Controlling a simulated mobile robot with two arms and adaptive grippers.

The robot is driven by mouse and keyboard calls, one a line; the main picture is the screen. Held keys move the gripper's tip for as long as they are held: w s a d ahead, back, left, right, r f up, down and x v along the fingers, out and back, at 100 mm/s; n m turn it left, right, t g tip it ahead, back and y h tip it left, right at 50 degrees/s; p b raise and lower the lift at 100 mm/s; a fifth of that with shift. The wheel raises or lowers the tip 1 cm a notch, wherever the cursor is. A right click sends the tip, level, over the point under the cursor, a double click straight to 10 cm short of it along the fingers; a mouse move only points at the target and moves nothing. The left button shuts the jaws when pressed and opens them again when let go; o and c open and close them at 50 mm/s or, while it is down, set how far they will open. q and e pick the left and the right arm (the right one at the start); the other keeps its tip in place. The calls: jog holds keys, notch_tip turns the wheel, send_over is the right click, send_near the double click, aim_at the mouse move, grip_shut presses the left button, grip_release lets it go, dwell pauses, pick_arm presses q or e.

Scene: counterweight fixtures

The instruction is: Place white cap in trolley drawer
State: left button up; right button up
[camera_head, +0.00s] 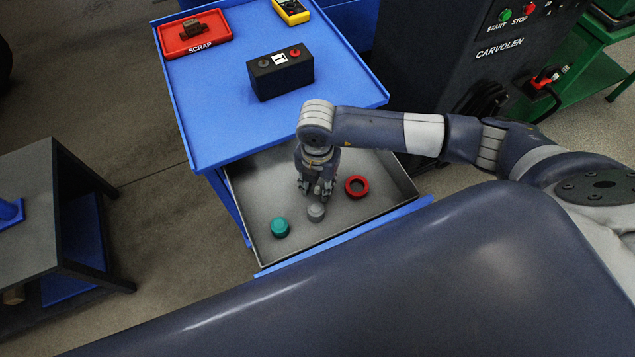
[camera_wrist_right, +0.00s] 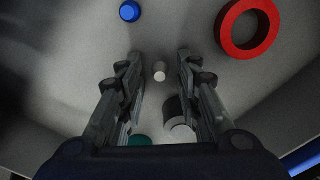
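The blue trolley's drawer (camera_head: 385,190) is pulled out, with a bare grey metal floor. My right gripper (camera_head: 316,190) points down into it. In the wrist view its fingers (camera_wrist_right: 160,60) are apart, and a small white cap (camera_wrist_right: 160,71) shows in the gap, touching neither finger. It appears to be on the drawer floor; the gripper hides it in the head view. A grey cap (camera_head: 317,212) stands just in front of the gripper and is partly hidden in the wrist view (camera_wrist_right: 181,128). My left gripper is not in view.
The drawer also holds a teal cap (camera_head: 280,228), a red ring (camera_head: 357,187) and a blue cap (camera_wrist_right: 129,11). On the trolley top (camera_head: 215,110) are a red scrap tray (camera_head: 222,35), a black box (camera_head: 282,78) and a yellow device (camera_head: 291,11). A dark machine (camera_head: 430,60) stands right.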

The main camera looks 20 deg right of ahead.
aim_at(318, 188)
notch_tip(318, 188, up, 12)
jog(key=b, duration=0.1)
jog(key=shift+b, duration=0.3)
jog(key=shift+s, duration=0.1)
dwell(0.4)
